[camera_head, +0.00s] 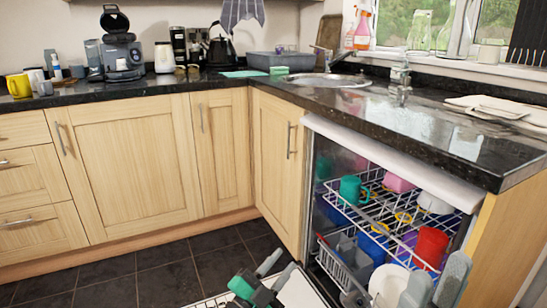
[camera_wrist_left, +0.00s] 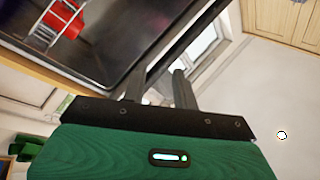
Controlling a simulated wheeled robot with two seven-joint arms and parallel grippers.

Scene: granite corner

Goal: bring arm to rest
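My left gripper (camera_head: 277,268) is low in the head view, in front of the open dishwasher. Its two grey fingers stand apart with nothing between them. In the left wrist view the fingers (camera_wrist_left: 158,85) also show apart and empty, above the green gripper body. My right gripper (camera_head: 436,280) is at the lower right of the head view, in front of the dishwasher racks. Its two grey fingers are apart, and no object shows held between them. Most of both arms is out of the picture.
The open dishwasher (camera_head: 312,200) holds a teal mug (camera_head: 353,190), a pink cup (camera_head: 398,183), a red cup (camera_head: 431,247) and a white plate (camera_head: 388,285) close to my right gripper. A dark granite counter (camera_head: 430,125) runs above. Tiled floor (camera_head: 160,275) is clear at left.

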